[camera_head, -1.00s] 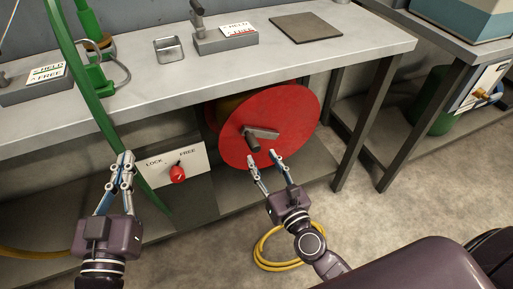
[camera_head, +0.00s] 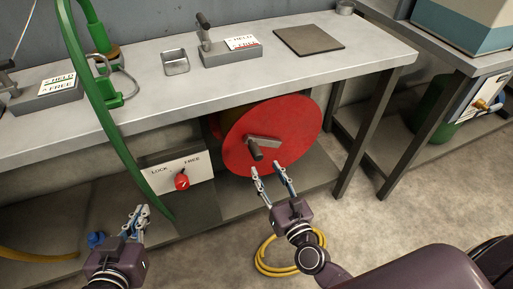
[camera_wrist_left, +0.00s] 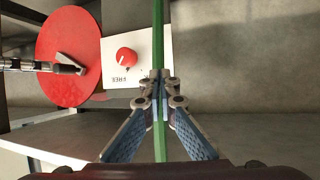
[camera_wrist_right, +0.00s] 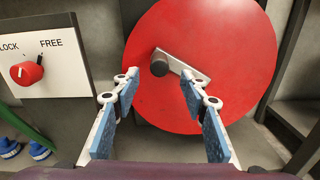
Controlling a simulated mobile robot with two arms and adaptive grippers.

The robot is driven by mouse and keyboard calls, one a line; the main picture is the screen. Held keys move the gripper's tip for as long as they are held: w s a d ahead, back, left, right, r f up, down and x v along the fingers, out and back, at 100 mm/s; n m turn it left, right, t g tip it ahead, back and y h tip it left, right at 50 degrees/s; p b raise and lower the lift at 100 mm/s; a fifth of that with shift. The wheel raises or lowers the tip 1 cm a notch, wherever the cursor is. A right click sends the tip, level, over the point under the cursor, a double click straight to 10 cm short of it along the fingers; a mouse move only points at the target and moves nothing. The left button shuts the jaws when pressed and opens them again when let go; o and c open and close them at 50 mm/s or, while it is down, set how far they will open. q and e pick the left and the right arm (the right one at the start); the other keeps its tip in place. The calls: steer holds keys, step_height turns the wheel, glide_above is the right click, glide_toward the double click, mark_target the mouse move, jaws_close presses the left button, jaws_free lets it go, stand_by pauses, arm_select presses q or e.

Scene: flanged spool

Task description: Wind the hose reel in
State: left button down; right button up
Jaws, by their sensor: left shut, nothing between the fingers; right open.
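The red reel flange (camera_head: 285,125) with its crank arm and dark handle (camera_head: 254,150) is under the bench; it also fills much of the right wrist view (camera_wrist_right: 205,100). My right gripper (camera_head: 270,175) is open just below and in front of the handle, apart from it, with nothing between its fingers. A white LOCK/FREE plate (camera_head: 165,175) with a red knob (camera_head: 182,181) is left of the reel; the knob's white mark points up and right, towards FREE. My left gripper (camera_head: 138,212) is shut and empty, low left of the plate. A yellow hose (camera_head: 270,262) lies coiled on the floor.
Bench legs (camera_head: 365,130) stand right of the reel.

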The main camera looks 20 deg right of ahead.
mark_target(254, 148)
steer(key=shift+w+a+r+p, duration=0.1)
steer(key=shift+w+r+p, duration=0.05)
steer(key=shift+w+p, duration=0.95)
steer(key=shift+w, duration=0.65)
steer(key=w, duration=0.6)
steer(key=shift+a+b, duration=0.3)
arm_select(q)
steer(key=s+a+f+g+y, duration=0.1)
steer(key=s+a+f+g, duration=0.2)
steer(key=s+f+g, duration=0.3)
steer(key=s+f, duration=0.2)
steer(key=s, duration=0.1)
steer(key=shift+s+a+f+y, duration=0.25)
steer(key=shift+s+a+y, duration=0.1)
steer(key=shift+s+y, duration=0.05)
arm_select(e)
steer(key=shift+w, duration=0.4)
steer(key=shift+c, duration=0.3)
jaws_close()
